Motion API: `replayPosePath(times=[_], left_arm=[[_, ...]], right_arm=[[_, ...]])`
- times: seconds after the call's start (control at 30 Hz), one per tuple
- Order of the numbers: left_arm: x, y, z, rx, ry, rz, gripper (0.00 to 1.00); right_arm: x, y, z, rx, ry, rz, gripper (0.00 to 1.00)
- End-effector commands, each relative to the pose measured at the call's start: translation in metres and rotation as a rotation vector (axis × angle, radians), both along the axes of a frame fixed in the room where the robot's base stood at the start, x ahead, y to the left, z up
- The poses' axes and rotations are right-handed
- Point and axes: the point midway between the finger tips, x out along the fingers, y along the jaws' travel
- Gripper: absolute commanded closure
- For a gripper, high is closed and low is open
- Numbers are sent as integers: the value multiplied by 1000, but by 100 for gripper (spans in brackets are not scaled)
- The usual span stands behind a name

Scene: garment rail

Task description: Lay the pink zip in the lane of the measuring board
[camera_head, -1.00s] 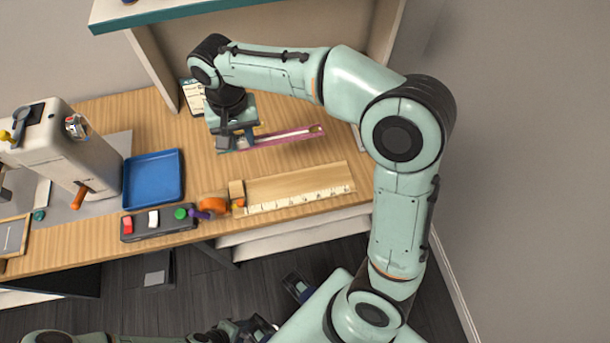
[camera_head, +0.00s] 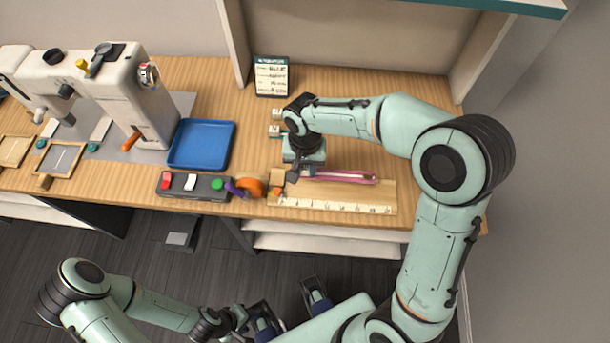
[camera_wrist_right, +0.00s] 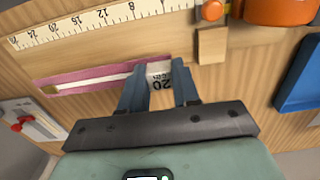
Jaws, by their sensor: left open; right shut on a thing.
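The pink zip (camera_head: 345,178) is a long strip with a pale middle; it also shows in the right wrist view (camera_wrist_right: 85,82). My right gripper (camera_head: 294,178) is shut on its left end in the head view, beside a tag reading 20 cm (camera_wrist_right: 160,77). The zip lies roughly along the measuring board (camera_head: 385,190), over its far part; I cannot tell whether it touches. The board has a white number scale (camera_head: 335,206) along its near edge and a small wooden block (camera_wrist_right: 212,45) at one end. My left gripper (camera_head: 287,298) is open and empty, low in front of the table.
An orange round thing (camera_head: 250,187) and a purple thing stand by the board's left end. A written card (camera_head: 272,76) stands behind.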

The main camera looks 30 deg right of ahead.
Motion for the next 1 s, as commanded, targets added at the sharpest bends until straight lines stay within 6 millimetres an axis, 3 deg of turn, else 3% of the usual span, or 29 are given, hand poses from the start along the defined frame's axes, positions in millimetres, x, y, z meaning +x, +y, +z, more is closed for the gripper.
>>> replayPosePath(times=[0.37, 0.8, 0.83, 0.87, 0.9, 1.0], left_arm=[[-2, 0, -5, 0, 2, -1, 57], [-2, 0, -9, 0, 2, 0, 57], [-2, 0, -8, 0, 2, 0, 57], [-2, 0, -8, 0, 2, 0, 57], [-2, 0, -8, 0, 2, 0, 57], [-2, 0, -8, 0, 2, 0, 57]], right_arm=[[-1, 0, -45, -1, 3, 1, 99], [0, 0, -51, 0, 0, 1, 99], [0, 0, -51, 0, 0, 1, 59], [0, 0, -50, 1, -1, 1, 50], [0, 0, -50, 0, -1, 1, 44], [0, 0, -50, -1, -1, 1, 44]])
